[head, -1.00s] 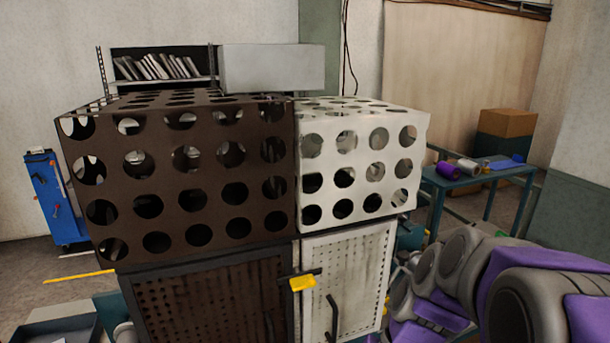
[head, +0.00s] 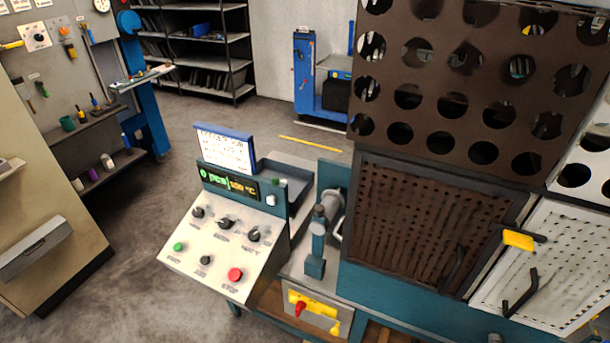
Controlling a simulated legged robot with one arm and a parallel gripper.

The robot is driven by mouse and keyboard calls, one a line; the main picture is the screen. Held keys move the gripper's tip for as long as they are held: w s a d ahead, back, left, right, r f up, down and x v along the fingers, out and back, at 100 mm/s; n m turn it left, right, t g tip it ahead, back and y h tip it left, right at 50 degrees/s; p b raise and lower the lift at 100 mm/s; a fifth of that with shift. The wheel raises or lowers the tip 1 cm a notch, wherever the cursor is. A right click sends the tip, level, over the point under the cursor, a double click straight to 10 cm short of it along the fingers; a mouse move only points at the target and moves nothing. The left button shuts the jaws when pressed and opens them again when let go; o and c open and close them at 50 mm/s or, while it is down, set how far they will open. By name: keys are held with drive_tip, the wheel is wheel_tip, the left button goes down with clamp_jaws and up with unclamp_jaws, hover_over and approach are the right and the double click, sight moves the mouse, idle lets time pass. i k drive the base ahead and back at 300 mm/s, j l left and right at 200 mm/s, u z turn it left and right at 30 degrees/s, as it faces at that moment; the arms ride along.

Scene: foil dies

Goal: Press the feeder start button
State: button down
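A sloped control panel (head: 190,271) stands left of centre in the head view. In its lower row are a green button (head: 178,247) at the left, a small black button or knob (head: 205,260) in the middle and a red button (head: 235,274) at the right. The labels are too small to read surely, so I cannot confirm which is the feeder start. Three black knobs (head: 225,223) sit above them. A display (head: 229,183) above shows green and orange text. My gripper is not in view.
A brown perforated guard (head: 445,126) with a mesh door (head: 410,223) stands right of the panel. A yellow plate with a red handle (head: 300,308) is below. A tan cabinet (head: 50,225) is at the left. Open floor (head: 125,265) lies between cabinet and panel.

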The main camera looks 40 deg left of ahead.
sight(178, 247)
drive_tip(key=u, duration=2.3)
